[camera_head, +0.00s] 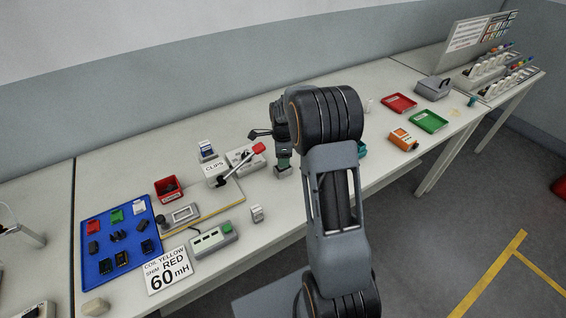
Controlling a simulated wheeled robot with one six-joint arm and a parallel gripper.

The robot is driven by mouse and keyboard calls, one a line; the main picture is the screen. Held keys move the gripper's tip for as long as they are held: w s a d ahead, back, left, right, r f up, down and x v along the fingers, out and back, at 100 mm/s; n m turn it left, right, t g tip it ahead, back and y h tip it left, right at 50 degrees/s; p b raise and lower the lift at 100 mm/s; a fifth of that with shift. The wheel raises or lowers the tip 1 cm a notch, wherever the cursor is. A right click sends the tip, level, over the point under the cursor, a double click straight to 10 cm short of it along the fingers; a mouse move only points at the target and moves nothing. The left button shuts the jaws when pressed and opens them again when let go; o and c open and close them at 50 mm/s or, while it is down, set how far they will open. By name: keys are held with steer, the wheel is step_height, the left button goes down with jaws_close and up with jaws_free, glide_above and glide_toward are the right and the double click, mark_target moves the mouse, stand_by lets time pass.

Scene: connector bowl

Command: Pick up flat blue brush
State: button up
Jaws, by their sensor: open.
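I cannot make out a flat blue brush for certain. A small white piece with a dark blue top (207,149) stands behind the box marked CLIPS, too small to identify. My gripper (283,165) hangs over the middle of the bench, pointing down, with its jaws open. A small grey block with a green part shows at its tip; I cannot tell whether they touch. A teal bowl-like thing (362,150) is mostly hidden behind my arm.
A blue tray (90,272) with several connectors lies at left, near a red bin (167,187) and a red-handled lever tool (240,163). A grey box with a green button (212,238) sits in front. Red (399,103) and green (429,121) trays lie right.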

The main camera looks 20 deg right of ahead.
steer(key=c, duration=1)
steer(key=shift+r, duration=0.15)
